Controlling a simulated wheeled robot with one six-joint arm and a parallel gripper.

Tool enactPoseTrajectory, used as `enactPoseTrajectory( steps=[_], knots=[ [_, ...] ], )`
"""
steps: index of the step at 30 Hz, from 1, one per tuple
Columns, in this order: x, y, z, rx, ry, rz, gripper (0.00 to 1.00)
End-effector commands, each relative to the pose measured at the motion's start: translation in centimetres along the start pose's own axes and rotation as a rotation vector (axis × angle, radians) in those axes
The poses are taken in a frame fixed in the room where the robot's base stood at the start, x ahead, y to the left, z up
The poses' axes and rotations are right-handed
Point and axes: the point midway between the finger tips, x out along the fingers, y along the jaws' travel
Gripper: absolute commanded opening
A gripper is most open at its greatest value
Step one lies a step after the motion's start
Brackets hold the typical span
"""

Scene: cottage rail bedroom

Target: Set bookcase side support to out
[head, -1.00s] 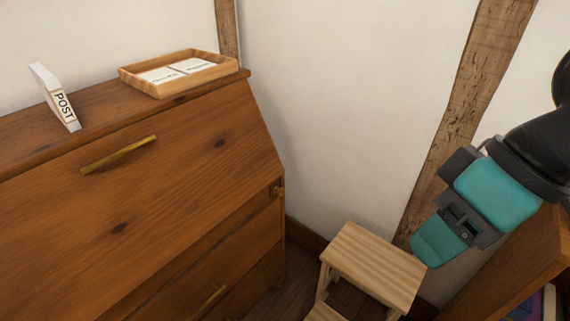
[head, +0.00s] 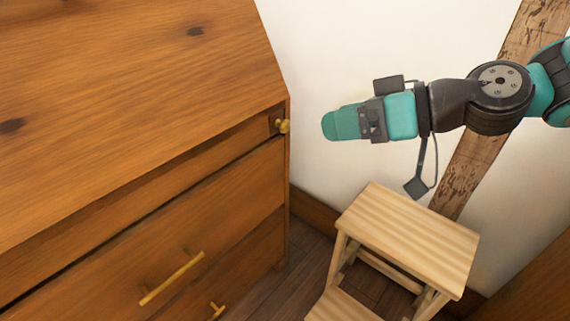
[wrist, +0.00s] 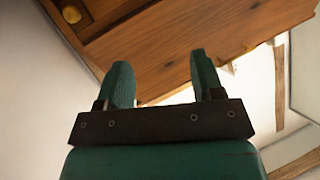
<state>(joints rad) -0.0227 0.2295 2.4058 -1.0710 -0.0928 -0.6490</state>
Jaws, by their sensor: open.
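The wooden bureau (head: 130,110) fills the left of the head view, its slanted front closed. At the top right corner of its body, beside the upper drawer, a small brass knob (head: 283,126) sits on a narrow support end that looks flush with the front. The knob also shows at the top left of the wrist view (wrist: 71,14). My gripper (head: 329,125) points left, level with the knob and a short way right of it, not touching. In the wrist view my gripper (wrist: 162,78) is open with nothing between its fingers.
A light wooden step stool (head: 410,235) stands on the floor below my arm. A white wall (head: 330,50) with a timber post (head: 465,165) is behind. Brass drawer handles (head: 172,278) stick out lower on the bureau. A brown wooden panel (head: 535,275) is at the lower right.

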Motion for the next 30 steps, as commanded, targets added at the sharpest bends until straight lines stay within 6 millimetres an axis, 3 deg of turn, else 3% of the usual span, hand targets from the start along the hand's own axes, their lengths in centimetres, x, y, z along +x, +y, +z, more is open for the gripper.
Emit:
enactPoseTrajectory(
  steps=[1, 6, 12, 20, 30],
  knots=[
    [1.9, 2.8, 3.4, -0.002, 0.065, 0.015, 0.61],
    [3.9, 8.7, 6.6, -0.027, 0.272, 0.094, 0.61],
    [4.4, 13.3, 8.8, -0.034, 0.416, 0.188, 0.61],
    [5.2, 14.8, 8.4, -0.035, 0.456, 0.222, 0.61],
    [11.4, 16.0, 5.2, -0.038, 0.456, 0.218, 0.61]
  ],
)
